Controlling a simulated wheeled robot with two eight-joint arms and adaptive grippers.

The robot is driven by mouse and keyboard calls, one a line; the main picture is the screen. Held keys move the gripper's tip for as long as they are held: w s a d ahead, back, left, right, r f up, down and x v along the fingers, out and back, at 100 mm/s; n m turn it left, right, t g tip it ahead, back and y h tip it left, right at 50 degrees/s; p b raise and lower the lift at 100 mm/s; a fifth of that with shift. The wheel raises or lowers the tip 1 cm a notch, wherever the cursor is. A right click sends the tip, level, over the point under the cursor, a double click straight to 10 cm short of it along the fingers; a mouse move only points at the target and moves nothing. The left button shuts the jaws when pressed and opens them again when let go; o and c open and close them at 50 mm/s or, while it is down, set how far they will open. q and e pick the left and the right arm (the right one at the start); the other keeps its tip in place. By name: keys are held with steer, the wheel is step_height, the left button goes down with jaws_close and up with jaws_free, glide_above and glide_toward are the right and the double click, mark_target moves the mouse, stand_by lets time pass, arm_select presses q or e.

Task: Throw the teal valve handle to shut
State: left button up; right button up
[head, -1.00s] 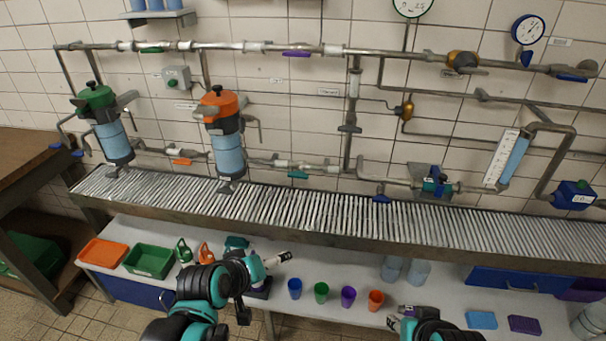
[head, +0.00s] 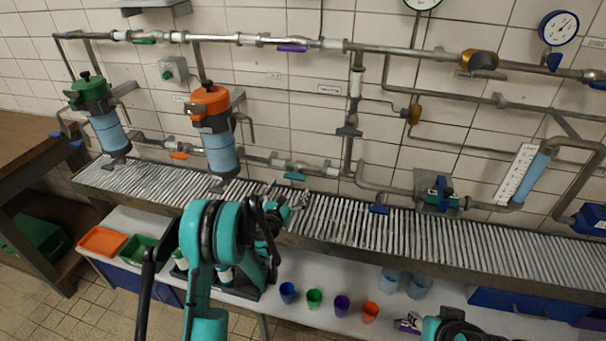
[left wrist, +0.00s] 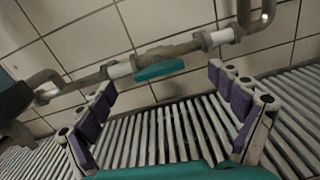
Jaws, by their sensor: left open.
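The teal valve handle (head: 295,176) is a flat bar on the lower wall pipe, just behind the roller conveyor. It lies along the pipe, and in the left wrist view the teal handle (left wrist: 160,70) hangs just below the pipe. My left gripper (head: 287,194) is over the conveyor, in front of and slightly below the handle. In the left wrist view its purple-padded fingers (left wrist: 161,84) are spread wide with nothing between them, and the handle is beyond the gap. My right gripper (head: 408,323) is low at the bottom edge, partly hidden; its jaw state is unclear.
The roller conveyor (head: 340,220) runs under the pipes. An orange handle (head: 178,155) and a blue handle (head: 379,209) sit on neighbouring pipes. The orange-topped filter (head: 215,130) stands left of the teal handle. Several cups, including a purple cup (head: 341,305), stand on the lower shelf.

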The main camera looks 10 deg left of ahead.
mark_target(294, 179)
arm_select(q)
steer(key=shift+n+y, duration=0.3)
steer(key=shift+n, duration=0.4)
steer(key=w, duration=0.2)
steer(key=w+f+b, duration=0.1)
steer(key=w, duration=0.1)
steer(key=w+b, duration=0.1)
steer(key=w, duration=0.1)
steer(key=shift+w+a+f, duration=0.15)
steer(key=shift+w+f, duration=0.2)
steer(key=shift+w, duration=0.05)
steer(key=shift+w+r, duration=0.1)
steer(key=shift+w, duration=0.6)
steer(key=c, duration=1.2)
